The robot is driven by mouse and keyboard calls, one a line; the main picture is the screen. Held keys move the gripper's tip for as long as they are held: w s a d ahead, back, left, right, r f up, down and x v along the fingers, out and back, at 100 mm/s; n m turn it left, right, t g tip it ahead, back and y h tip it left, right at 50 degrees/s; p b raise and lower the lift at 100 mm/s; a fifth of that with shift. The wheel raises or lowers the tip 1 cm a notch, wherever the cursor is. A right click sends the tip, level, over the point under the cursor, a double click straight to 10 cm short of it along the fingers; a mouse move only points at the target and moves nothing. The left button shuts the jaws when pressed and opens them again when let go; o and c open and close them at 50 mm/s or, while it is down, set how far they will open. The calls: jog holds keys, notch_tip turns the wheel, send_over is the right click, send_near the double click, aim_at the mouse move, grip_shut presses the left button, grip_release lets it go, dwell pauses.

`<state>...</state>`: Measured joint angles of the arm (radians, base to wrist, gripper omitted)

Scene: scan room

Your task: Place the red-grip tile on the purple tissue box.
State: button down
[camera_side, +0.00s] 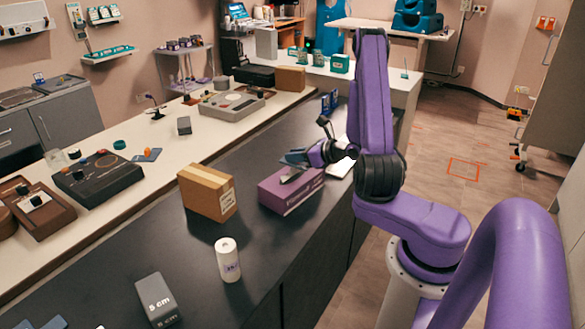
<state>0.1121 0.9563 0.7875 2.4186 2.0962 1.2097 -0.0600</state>
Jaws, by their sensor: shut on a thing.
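The purple tissue box (284,197) stands on the dark bench top in the middle of the view, with a grey patch on its top. My gripper (306,157) is above the box's far side, pointing left. It is shut on a flat blue-grey tile (293,157), which appears just above the box top; I cannot tell whether they touch. No red grip shows on this tile, as the gripper hides part of it. Another small blue tile with an orange-red part (147,155) lies on the pale counter at left.
A brown cardboard box (207,193) stands left of the tissue box. A white cylinder (228,260) and a grey block marked 5 cm (157,299) stand nearer the camera. Blue upright items (329,102) stand behind my gripper. The dark bench is clear around the tissue box's front.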

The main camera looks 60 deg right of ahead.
aim_at(292, 176)
jog(key=shift+w+d+f, duration=0.25)
jog(key=shift+w+f, duration=0.2)
jog(key=shift+f, duration=0.15)
jog(key=shift+w+d+f, duration=0.2)
jog(key=shift+w+f, duration=0.25)
jog(key=shift+f, duration=1.8)
jog(key=shift+f, duration=0.1)
jog(key=c, duration=1)
grip_release()
jog(key=shift+c, duration=0.2)
